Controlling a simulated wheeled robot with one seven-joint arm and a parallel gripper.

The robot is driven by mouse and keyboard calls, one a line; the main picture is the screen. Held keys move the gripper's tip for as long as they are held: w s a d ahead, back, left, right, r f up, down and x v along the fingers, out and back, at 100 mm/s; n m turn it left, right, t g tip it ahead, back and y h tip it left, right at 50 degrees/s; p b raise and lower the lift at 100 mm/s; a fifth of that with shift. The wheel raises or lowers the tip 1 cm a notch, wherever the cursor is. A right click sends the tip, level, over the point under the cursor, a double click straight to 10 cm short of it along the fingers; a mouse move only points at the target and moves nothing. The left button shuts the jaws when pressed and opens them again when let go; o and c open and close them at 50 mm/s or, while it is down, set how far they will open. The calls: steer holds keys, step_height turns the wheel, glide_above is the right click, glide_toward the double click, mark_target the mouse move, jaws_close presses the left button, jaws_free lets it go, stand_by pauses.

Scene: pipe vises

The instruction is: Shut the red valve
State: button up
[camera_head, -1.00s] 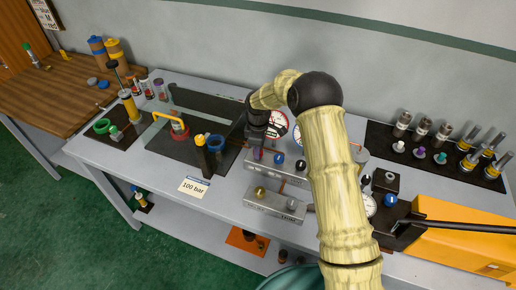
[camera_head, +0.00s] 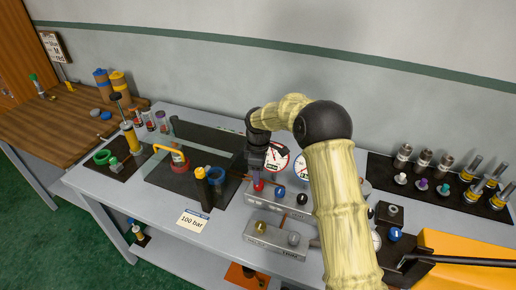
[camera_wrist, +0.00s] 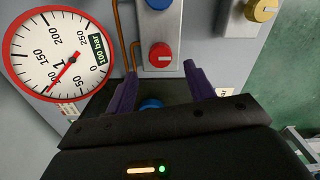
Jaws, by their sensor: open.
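The red valve is a round red knob (camera_head: 258,184) at the left end of the upper grey valve block (camera_head: 268,200) on the bench. In the wrist view the red knob (camera_wrist: 160,55) sits on its grey block face, with a pale mark across it. My gripper (camera_head: 257,170) hangs just above the knob in the head view. In the wrist view my gripper's two purple fingers (camera_wrist: 160,74) are apart with nothing held. The knob shows just beyond and between their tips. I cannot tell whether either finger touches it.
A blue knob (camera_head: 281,191) and a black knob (camera_head: 302,198) sit right of the red one. A red-rimmed gauge (camera_head: 277,156) stands close behind; it also shows in the wrist view (camera_wrist: 58,54). A lower block (camera_head: 275,239) has gold and grey knobs.

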step_height(320, 180, up, 12)
steer(key=b, duration=0.1)
stand_by(0.5)
steer(key=s+d+f+m+t, duration=0.1)
steer(key=s+d+m, duration=0.4)
steer(key=s, duration=0.4)
steer(key=s+d+f+m, duration=0.2)
steer(key=s+d+m, duration=0.4)
steer(key=s, duration=0.3)
steer(key=s+d+f+m+t, duration=0.1)
steer(key=s+d+m, duration=0.4)
steer(key=s, duration=0.4)
steer(key=shift+s+d+f+t, duration=0.3)
steer(key=shift+d, duration=0.45)
steer(key=c, duration=0.4)
steer(key=shift+w+a, duration=0.1)
